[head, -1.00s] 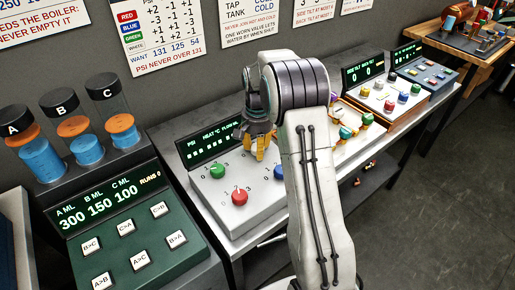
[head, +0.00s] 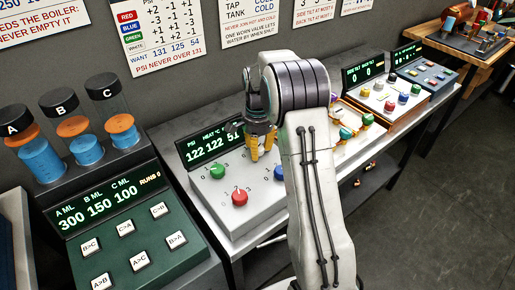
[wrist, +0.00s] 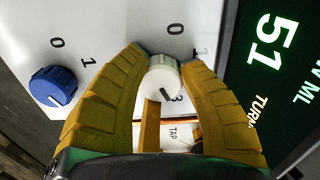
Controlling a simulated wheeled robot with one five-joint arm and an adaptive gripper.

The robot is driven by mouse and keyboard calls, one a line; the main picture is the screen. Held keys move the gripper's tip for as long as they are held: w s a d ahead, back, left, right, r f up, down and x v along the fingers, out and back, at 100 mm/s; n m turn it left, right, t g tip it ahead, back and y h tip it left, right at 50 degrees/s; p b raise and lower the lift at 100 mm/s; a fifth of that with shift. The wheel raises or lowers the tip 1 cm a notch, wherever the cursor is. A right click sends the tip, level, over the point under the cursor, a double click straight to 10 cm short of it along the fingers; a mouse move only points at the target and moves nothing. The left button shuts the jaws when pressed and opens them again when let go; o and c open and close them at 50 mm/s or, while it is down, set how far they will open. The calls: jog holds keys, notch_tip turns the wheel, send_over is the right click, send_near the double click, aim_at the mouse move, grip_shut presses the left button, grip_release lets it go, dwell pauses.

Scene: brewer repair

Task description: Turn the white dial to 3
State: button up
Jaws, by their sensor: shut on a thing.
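The white dial (wrist: 163,78) sits between the yellow fingers of my gripper (wrist: 165,68) in the wrist view. The fingers are shut on it from both sides. A dark mark on the dial's lower edge points down toward the printed 3. A printed 0 and a partly covered 1 show near it. In the head view my gripper (head: 262,150) reaches down to the back of the white panel (head: 262,208), and the white dial is hidden there. The panel's display (head: 208,148) reads 122, 122 and a partly covered 51.
On the same panel are a green dial (head: 217,171), a red dial (head: 239,198) and a blue dial (head: 279,173), close to my gripper. A green button panel (head: 128,235) with three cylinders stands at left. More dial panels (head: 385,95) stand at right.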

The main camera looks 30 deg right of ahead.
jog(key=shift+f, duration=0.1)
jog(key=o, duration=1.2)
jog(key=shift+d, duration=0.1)
notch_tip(320, 180, up, 12)
dwell(0.6)
